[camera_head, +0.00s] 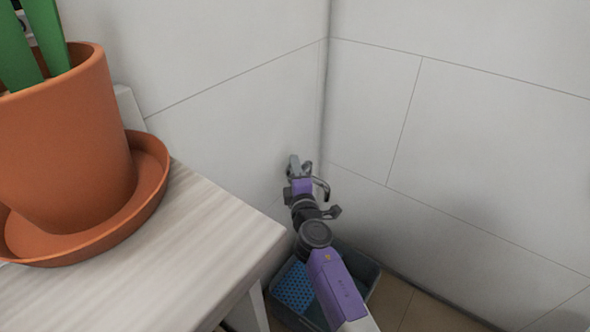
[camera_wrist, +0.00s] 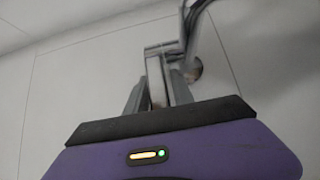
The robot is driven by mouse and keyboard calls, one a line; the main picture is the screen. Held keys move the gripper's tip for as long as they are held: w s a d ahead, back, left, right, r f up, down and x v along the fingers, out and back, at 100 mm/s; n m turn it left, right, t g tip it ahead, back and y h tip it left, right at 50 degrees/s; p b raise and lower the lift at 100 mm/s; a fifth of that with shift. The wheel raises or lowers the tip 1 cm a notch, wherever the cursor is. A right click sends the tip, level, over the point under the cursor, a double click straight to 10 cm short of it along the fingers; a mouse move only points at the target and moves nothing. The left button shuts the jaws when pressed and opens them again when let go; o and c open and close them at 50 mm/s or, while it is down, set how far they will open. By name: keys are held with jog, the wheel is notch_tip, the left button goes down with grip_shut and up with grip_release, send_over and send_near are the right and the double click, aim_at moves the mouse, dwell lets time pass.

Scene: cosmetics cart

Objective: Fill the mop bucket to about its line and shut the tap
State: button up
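The mop bucket (camera_head: 366,272) is a grey-blue tub on the floor in the corner, with a blue perforated strainer (camera_head: 293,289) at its left. My arm crosses above it and hides much of its inside; I cannot see a water level or line. The tap (camera_head: 322,187) is at the wall corner, its curved spout beside my gripper (camera_head: 299,165). In the wrist view the chrome tap (camera_wrist: 172,48) reaches down between my two grey fingers (camera_wrist: 158,88). The fingers are apart, one on each side of the metal; whether they press on it is unclear. No water stream is visible.
A pale wooden cart top (camera_head: 190,245) fills the lower left, close to my arm. A terracotta pot (camera_head: 70,140) in a saucer (camera_head: 152,190) stands on it. Tiled walls (camera_head: 480,130) meet behind the tap. Tan floor (camera_head: 425,312) shows right of the bucket.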

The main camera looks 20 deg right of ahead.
grip_shut()
jog(key=shift+f, duration=0.1)
dwell(1.2)
